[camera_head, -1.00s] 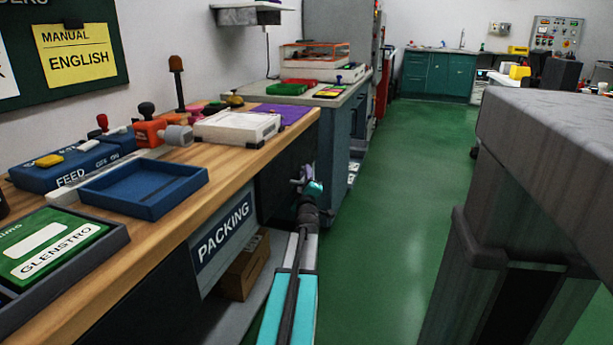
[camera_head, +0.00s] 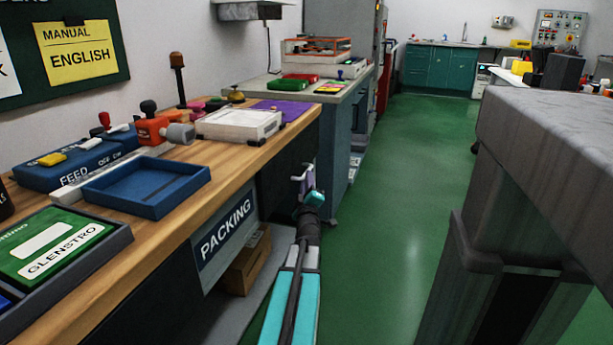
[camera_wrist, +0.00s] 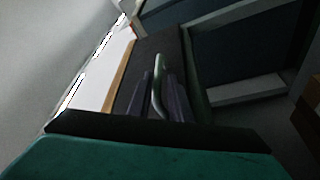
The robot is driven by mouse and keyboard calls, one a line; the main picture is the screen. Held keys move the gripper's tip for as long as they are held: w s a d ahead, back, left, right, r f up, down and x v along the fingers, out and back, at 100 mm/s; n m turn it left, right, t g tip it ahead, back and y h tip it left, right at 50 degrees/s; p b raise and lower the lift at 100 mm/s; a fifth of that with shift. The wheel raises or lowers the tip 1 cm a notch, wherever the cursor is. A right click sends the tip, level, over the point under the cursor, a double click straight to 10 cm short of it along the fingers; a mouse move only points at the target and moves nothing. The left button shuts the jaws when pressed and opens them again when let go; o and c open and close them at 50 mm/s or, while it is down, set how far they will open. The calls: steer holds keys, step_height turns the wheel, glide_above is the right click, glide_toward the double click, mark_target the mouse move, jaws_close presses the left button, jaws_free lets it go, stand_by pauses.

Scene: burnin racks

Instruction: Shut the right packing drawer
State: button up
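The right packing drawer shows as a dark front panel (camera_head: 283,178) under the wooden bench, right of the PACKING sign (camera_head: 226,230). In the wrist view its dark front (camera_wrist: 165,48) carries a pale green bar handle (camera_wrist: 157,75). My gripper (camera_head: 306,180) is at this front, below the bench edge. In the wrist view the two purple-grey fingers of my gripper (camera_wrist: 160,95) stand apart on either side of the handle. I cannot tell whether they touch it. How far the drawer stands out is hard to tell in these views.
A cardboard box (camera_head: 245,268) sits on the low shelf under the bench. A blue tray (camera_head: 147,190) and a white box (camera_head: 238,125) stand on the bench top. A grey table (camera_head: 550,140) stands close on the right. The green floor (camera_head: 405,210) between is clear.

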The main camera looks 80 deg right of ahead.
steer(key=p+v, duration=0.1)
steer(key=v, duration=0.7)
steer(key=shift+p, duration=0.35)
stand_by(0.4)
